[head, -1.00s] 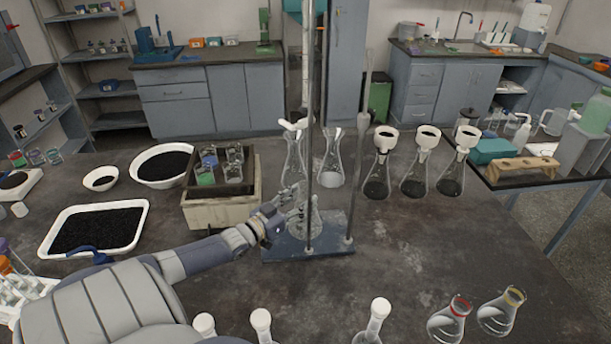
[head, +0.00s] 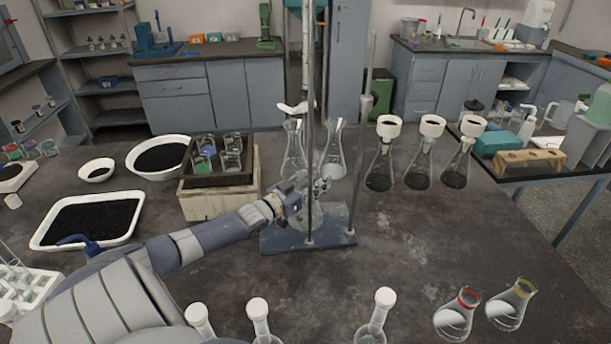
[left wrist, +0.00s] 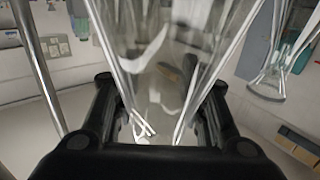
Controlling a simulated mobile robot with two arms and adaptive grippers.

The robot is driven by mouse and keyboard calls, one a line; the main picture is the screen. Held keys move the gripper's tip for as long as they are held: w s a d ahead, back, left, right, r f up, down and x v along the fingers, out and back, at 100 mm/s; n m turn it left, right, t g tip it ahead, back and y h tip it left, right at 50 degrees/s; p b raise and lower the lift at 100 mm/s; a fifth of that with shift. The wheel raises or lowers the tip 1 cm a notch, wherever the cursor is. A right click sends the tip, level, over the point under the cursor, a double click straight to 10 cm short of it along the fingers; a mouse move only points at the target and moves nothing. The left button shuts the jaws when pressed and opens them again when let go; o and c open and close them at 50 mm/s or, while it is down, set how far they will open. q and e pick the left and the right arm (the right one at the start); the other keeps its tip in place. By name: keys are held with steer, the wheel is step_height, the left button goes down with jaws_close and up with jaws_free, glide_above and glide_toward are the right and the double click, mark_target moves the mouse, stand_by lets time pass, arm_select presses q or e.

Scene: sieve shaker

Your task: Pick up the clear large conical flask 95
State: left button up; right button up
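A clear conical flask (head: 335,217) stands at the blue base of a retort stand (head: 284,243), partly hidden by my left gripper and the rod. My left gripper (head: 318,187) is at the flask's upper part, beside the rod. In the left wrist view, clear glass (left wrist: 165,55) lies between the two spread fingers (left wrist: 165,125), close to both; whether they press on it is unclear. Two more clear conical flasks, one left (head: 293,160) and one right (head: 333,160), stand just behind the stand. No number is readable. My right gripper is out of view.
Several flasks with white filter funnels (head: 389,130) stand to the right. A wooden-edged crate (head: 190,200) with glassware is left of the stand. The middle right of the bench is clear.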

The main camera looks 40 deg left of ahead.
arm_select(q)
jaws_close()
steer(key=shift+f, duration=0.1)
steer(key=shift+r, duration=0.2)
